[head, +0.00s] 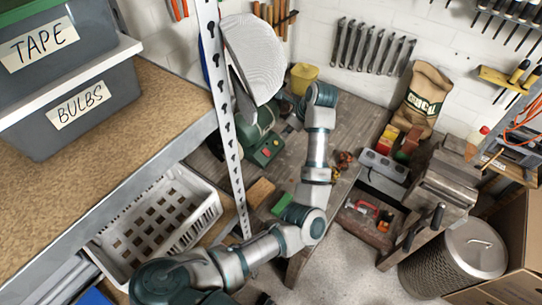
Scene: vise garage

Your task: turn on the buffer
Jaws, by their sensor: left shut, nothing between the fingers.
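The buffer (249,134) is a green bench machine with a large pale round wheel (258,55). It stands on the wooden workbench at the back, partly hidden by a perforated metal post. Its green switch box (268,151) faces me and shows a small red button and a lighter one. My left arm reaches up over the bench from the bottom. My left gripper (291,124) is small and dark in the head view, shut and empty, just right of the buffer and apart from the switch box as far as I can tell. My right gripper is out of view.
The perforated post (226,120) rises left of the buffer. A shelf (165,105) with labelled bins fills the left, above a white basket (160,222). A yellow cup (303,78) stands behind my wrist. A vise (440,185) and metal bin (455,262) are at right.

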